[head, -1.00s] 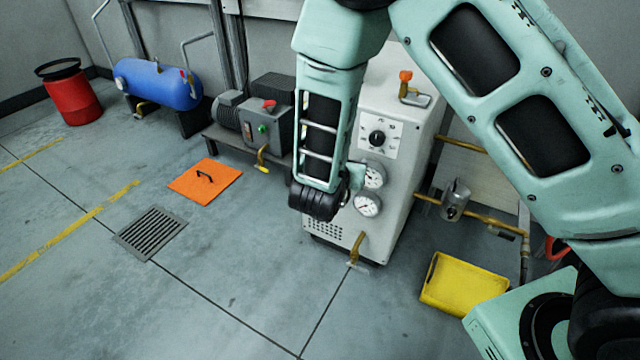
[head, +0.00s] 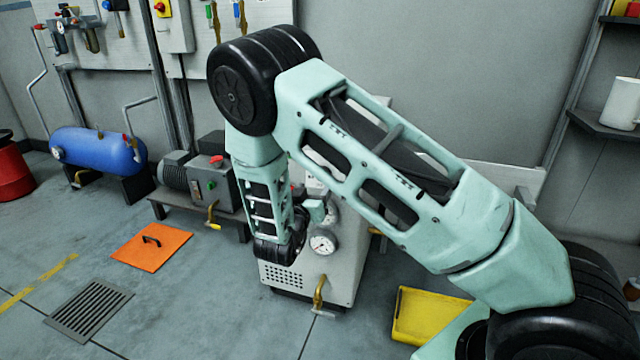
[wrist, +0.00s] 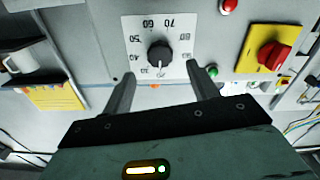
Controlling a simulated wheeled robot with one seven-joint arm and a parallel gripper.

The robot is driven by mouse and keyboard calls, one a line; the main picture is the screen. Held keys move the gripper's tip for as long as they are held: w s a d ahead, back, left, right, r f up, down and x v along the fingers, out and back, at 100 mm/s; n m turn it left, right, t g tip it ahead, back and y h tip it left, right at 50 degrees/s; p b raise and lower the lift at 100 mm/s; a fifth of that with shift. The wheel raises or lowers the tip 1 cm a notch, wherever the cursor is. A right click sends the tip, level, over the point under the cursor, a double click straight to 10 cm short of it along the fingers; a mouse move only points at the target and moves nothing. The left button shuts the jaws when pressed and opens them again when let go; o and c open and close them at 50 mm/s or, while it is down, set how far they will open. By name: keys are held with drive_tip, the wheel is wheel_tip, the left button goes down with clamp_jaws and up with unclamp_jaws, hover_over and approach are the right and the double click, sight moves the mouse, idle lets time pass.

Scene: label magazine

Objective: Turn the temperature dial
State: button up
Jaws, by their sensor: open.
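The temperature dial is a black round knob (wrist: 160,56) on a white square scale plate (wrist: 132,24) marked with numbers such as 50, 60, 70 and 80. My gripper (wrist: 162,86) is open and empty in the wrist view. Its two fingers stand apart, below and to either side of the knob, and do not appear to touch it. In the head view the knob is hidden behind my arm. The pale cabinet (head: 340,262) that carries it shows there, with a round gauge (head: 322,242) on its front.
In the wrist view, a red knob on a yellow plate (wrist: 272,55) is right of the dial, with a green button (wrist: 212,72) between. In the head view, a yellow tray (head: 412,318), a brass valve handle (head: 319,293) and an orange floor plate (head: 150,247) are near the cabinet.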

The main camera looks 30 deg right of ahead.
drive_tip(key=x, duration=0.6)
drive_tip(key=shift+b, duration=0.45)
drive_tip(key=c, duration=1)
